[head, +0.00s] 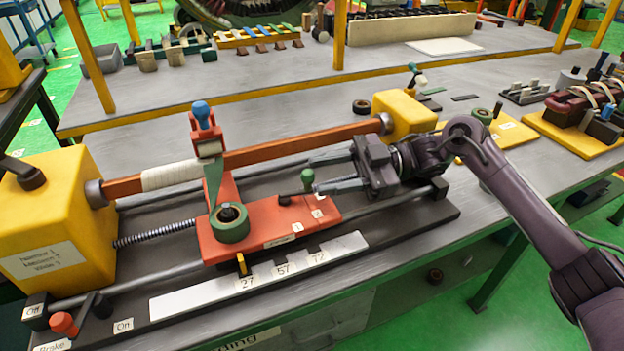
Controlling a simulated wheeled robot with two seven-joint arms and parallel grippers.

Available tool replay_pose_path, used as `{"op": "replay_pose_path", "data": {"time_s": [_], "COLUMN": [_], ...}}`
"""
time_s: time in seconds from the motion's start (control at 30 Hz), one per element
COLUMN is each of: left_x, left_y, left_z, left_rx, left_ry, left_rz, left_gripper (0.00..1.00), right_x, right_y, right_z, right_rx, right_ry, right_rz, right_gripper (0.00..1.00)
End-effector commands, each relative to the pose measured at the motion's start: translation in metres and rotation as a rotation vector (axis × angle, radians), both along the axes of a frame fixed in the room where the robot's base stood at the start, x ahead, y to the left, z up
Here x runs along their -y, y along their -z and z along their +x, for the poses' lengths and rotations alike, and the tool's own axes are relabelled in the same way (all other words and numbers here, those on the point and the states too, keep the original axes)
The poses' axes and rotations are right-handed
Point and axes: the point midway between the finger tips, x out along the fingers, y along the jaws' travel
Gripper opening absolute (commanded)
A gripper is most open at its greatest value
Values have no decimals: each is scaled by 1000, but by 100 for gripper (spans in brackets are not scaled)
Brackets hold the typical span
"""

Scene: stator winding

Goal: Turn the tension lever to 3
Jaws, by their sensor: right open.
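The tension lever has a green knob (307,175) on a short stem, with its dark pivot just to the left, on the red carriage (262,228). Small white number labels (318,213) lie on the carriage beside the lever; their digits are too small to read surely. My right gripper (315,175) comes in from the right, its jaws apart and pointing left. Its fingertips are right by the green knob, one on the far side and one on the near side. I cannot tell whether they touch it. My left gripper is not in view.
A wrapped copper-coloured bar (285,146) runs behind the lever between two yellow blocks (45,225). A green tape roll (229,222) and a blue-knobbed post (202,114) stand left on the carriage.

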Motion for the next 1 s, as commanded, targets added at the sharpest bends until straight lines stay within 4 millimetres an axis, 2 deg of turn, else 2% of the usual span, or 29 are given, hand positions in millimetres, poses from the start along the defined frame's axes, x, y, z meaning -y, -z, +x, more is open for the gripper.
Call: {"op": "replay_pose_path", "data": {"time_s": [0.1,0.3,0.77,0.87,1.0], "left_x": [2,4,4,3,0], "left_y": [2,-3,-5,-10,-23], "left_z": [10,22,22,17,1], "left_rx": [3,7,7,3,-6], "left_ry": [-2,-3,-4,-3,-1], "left_rz": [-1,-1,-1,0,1], "left_gripper": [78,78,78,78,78], "right_x": [21,39,40,40,40], "right_y": [3,1,-1,-10,-34], "right_z": [5,8,7,8,8], "right_rx": [2,1,0,1,1], "right_ry": [4,2,1,1,1], "right_rz": [-3,0,0,0,0], "right_gripper": [42,42,42,42,42]}}
